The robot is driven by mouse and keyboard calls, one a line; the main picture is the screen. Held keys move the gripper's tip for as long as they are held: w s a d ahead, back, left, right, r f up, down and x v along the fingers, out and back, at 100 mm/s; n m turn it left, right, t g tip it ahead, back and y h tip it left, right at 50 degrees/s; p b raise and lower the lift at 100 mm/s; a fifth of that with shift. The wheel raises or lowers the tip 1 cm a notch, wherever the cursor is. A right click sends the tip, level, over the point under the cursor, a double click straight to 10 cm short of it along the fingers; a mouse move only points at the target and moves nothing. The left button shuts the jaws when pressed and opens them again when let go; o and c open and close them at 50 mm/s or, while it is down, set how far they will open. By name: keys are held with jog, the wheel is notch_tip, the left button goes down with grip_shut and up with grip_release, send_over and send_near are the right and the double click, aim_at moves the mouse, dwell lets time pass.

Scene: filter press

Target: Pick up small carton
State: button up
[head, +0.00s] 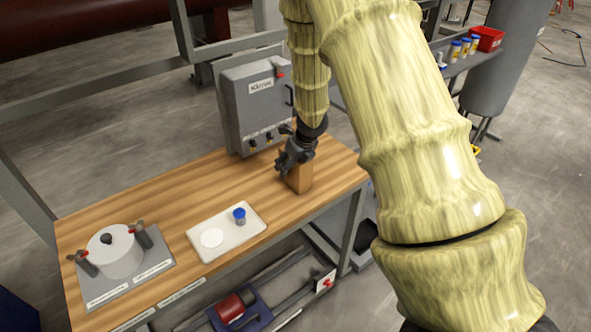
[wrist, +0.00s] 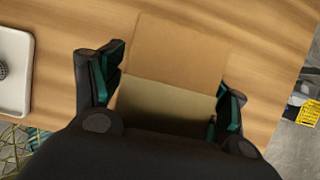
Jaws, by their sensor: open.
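The small carton (head: 299,179) is a brown box standing upright on the wooden bench, toward its right end. My gripper (head: 290,158) is at the carton's upper part in the head view and partly covers it. In the wrist view the carton (wrist: 170,95) lies between the two open fingers (wrist: 168,100) of my gripper. One dark finger with a teal pad is on each side of it. I cannot tell whether either pad touches the carton. The carton's near lower part is hidden by the gripper body in the wrist view.
A white tray (head: 250,222) with a blue-capped jar (head: 239,215) and a white disc lies left of the carton. A white lidded pot (head: 114,252) stands at the bench's left end. A grey control box (head: 257,100) stands behind the bench. The bench middle (head: 170,205) is clear.

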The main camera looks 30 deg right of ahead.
jog(key=c, duration=1.1)
